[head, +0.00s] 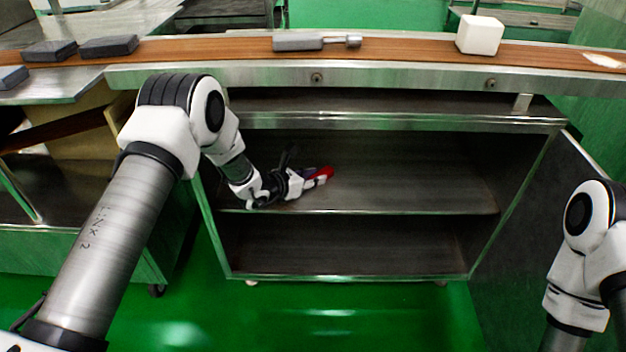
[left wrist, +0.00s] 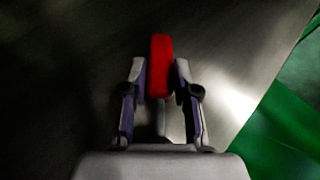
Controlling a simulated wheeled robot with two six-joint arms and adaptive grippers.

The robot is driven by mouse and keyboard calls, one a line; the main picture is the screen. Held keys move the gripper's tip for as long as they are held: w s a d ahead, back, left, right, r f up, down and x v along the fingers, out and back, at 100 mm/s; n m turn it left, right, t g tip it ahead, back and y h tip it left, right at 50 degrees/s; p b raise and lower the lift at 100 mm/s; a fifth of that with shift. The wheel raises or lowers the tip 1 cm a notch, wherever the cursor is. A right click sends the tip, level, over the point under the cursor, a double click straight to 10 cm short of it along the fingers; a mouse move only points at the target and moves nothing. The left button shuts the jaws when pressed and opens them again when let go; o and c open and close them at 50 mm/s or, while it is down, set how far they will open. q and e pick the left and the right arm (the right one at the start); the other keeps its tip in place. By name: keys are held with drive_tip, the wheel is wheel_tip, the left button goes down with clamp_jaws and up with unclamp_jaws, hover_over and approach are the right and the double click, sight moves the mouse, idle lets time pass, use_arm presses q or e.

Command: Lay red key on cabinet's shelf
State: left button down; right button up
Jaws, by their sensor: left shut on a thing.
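The red key (head: 325,172) shows as a small red piece at the tip of my left gripper (head: 312,180), inside the cabinet (head: 400,122). In the left wrist view the red key (left wrist: 160,62) sits between the two fingers of my left gripper (left wrist: 161,84), which are shut on it. It points straight out past the fingertips. The gripper is over the cabinet's middle shelf (head: 420,190), near its left part. I cannot tell whether the key touches the shelf. Of my right arm only part shows at the right edge; its gripper is not in view.
The shelf is bare to the right of the gripper. A lower compartment (head: 350,245) below is empty. On the brown conveyor (head: 400,48) above stand a white block (head: 480,35), a grey item with a small handle (head: 300,42) and dark grey blocks (head: 108,46).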

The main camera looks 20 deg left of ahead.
use_arm(q)
drive_tip(key=shift+f, duration=0.2)
drive_tip(key=c, duration=0.9)
unclamp_jaws()
drive_tip(key=shift+o, duration=0.2)
drive_tip(key=shift+r, duration=0.1)
